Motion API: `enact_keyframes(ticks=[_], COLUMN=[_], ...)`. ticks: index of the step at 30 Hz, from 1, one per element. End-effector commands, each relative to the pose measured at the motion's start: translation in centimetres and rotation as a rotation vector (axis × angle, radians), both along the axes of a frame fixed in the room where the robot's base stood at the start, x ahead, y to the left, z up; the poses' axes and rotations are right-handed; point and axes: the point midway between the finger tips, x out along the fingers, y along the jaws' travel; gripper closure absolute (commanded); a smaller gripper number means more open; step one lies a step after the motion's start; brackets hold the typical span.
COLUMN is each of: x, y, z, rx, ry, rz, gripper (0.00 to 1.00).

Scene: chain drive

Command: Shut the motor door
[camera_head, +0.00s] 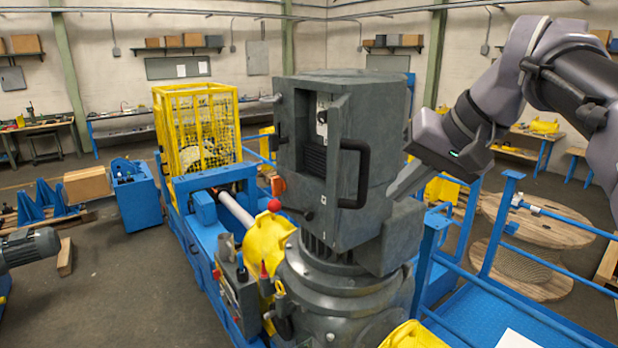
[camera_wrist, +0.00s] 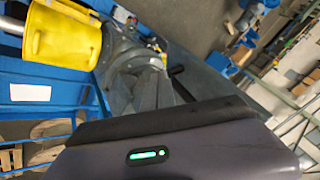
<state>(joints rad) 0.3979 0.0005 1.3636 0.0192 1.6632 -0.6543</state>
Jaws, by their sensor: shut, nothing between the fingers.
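The grey motor housing (camera_head: 318,200) stands upright in the middle of the head view. Its motor door (camera_head: 352,165), with a black bar handle, stands ajar, swung out toward the camera. Between door and housing a light switch panel and dark vents show inside. My gripper (camera_head: 396,190) is at the right of the housing, beside the door's outer side, with its fingers pointing down and left. It looks shut and empty. Whether the fingertips touch the housing I cannot tell. In the wrist view my fingers (camera_wrist: 155,95) are in front of grey metal, with a black handle just right of them.
A yellow mesh cage (camera_head: 195,125) and blue frame stand left of the housing. Blue railings (camera_head: 490,235) and a wooden cable reel (camera_head: 535,240) are to the right. A red-knobbed lever (camera_head: 274,206) sticks up by the housing. The floor at left is partly clear.

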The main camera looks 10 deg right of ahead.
Motion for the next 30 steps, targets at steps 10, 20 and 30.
enact_keyframes(ticks=[10, 20, 30], x=[3.5, 5.8, 6.1], y=[2.4, 6.1, 6.7], z=[-6.2, -7.7, -7.8], rx=[-0.001, -0.003, -0.003], ry=[0.004, 0.001, 0.001], rz=[0.003, 0.001, -0.001], gripper=[1.00, 1.00, 1.00])
